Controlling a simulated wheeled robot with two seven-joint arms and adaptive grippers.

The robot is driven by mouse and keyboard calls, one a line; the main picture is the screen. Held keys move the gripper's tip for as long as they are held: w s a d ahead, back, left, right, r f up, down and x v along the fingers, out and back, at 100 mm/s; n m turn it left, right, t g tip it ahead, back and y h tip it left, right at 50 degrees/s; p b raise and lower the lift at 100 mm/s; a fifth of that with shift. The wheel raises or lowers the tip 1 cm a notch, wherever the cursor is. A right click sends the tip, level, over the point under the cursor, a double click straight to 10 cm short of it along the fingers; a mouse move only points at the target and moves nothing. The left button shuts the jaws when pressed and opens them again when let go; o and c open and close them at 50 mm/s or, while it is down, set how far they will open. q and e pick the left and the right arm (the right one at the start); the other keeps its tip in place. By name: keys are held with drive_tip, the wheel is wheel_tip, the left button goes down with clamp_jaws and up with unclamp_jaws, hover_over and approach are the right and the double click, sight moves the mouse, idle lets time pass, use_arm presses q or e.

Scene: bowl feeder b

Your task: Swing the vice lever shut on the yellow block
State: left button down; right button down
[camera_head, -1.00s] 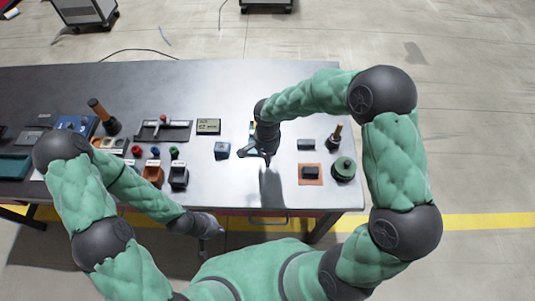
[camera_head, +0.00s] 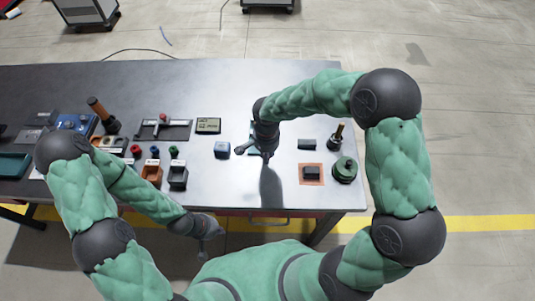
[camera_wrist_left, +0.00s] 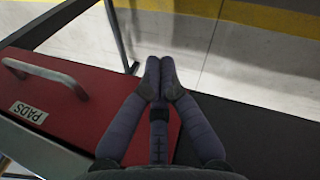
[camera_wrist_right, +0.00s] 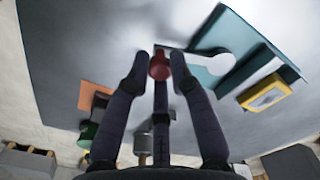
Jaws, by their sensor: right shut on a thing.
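The teal vice (camera_wrist_right: 232,42) lies on the grey table in the right wrist view. Its pale lever (camera_wrist_right: 212,62) reaches left to a red knob (camera_wrist_right: 159,66). The yellow block (camera_wrist_right: 267,96) sits by the vice's lower right side; I cannot tell whether anything presses on it. My right gripper (camera_head: 266,154) is shut on the red knob, which shows between its fingers. In the head view my right arm hides most of the vice. My left gripper (camera_head: 209,232) is shut and empty, in front of the table; its fingertips meet in the left wrist view (camera_wrist_left: 159,72).
An orange mat (camera_head: 312,182) with a dark block and a green round part (camera_head: 344,170) lie to the right. Small bins (camera_head: 178,177) stand left. A red drawer (camera_wrist_left: 65,105) marked PADS is near my left gripper.

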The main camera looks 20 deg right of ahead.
drive_tip(key=c, duration=1.1)
unclamp_jaws()
drive_tip(key=shift+a, duration=0.15)
wheel_tip(320, 180, up, 12)
